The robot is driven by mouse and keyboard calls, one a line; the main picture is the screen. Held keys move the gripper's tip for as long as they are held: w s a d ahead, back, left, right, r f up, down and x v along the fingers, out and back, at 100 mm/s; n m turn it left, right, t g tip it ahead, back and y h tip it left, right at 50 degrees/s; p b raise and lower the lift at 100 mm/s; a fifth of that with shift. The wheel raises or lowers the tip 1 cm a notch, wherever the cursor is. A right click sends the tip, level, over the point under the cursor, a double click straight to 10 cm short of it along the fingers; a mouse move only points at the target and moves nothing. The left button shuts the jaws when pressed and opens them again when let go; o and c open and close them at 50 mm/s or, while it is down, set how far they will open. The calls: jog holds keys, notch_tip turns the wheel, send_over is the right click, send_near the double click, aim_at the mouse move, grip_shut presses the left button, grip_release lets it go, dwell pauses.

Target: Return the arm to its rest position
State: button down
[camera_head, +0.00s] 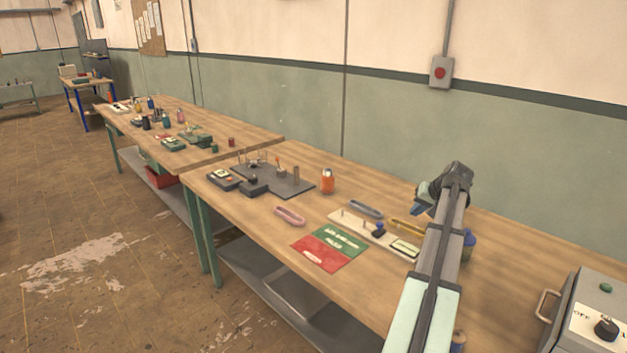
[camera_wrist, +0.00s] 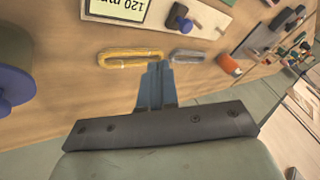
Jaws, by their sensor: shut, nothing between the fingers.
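My arm reaches out over the workbench (camera_head: 260,205) from the lower right in the head view. My gripper (camera_head: 418,209) is at its far end, above the bench near the wall side. In the wrist view my gripper (camera_wrist: 157,72) shows two blue fingers close together, shut and with nothing between them. A yellow oval ring (camera_wrist: 130,58) and a grey oval ring (camera_wrist: 188,56) lie beyond the fingertips. The arm hides part of the bench to the right.
A pale board (camera_head: 365,233), a green and red card (camera_head: 330,248), a pink tray (camera_head: 290,216) and an orange bottle (camera_head: 328,181) stand or lie on the bench. A grey control box (camera_head: 590,310) is at the lower right. The wall runs behind the bench.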

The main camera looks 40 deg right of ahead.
jog(key=w+a+f+n+g+h, duration=0.1)
jog(key=w+a+f+n+g, duration=0.2)
jog(key=w+a, duration=1.2)
jog(key=w+a+f+n+g+h, duration=0.1)
jog(key=w+a+f+n+g, duration=0.15)
jog(key=w+a, duration=1.2)
jog(key=w+a+f+n, duration=0.2)
jog(key=a+f, duration=0.3)
jog(key=a, duration=0.1)
jog(key=s+a+f+n+g+y, duration=0.1)
jog(key=s+a+f, duration=0.3)
jog(key=a+f, duration=0.45)
jog(key=s+a+f+g+y, duration=0.1)
jog(key=s+a+f, duration=0.35)
jog(key=f, duration=0.65)
jog(key=s+a+f+n+g, duration=0.1)
jog(key=s+a+f, duration=0.3)
jog(key=a+f, duration=0.5)
jog(key=s+a+f+g, duration=0.1)
jog(key=s+a+f, duration=0.3)
jog(key=s, duration=0.7)
jog(key=s+a+f+n+g+y, duration=0.1)
jog(key=s+a+f, duration=0.4)
jog(key=s, duration=0.5)
jog(key=s+a+f+n+g, duration=0.1)
jog(key=s+a+f+g, duration=0.2)
jog(key=s+a+f, duration=0.2)
jog(key=s+f, duration=0.3)
jog(key=s, duration=0.3)
jog(key=shift+s, duration=0.3)
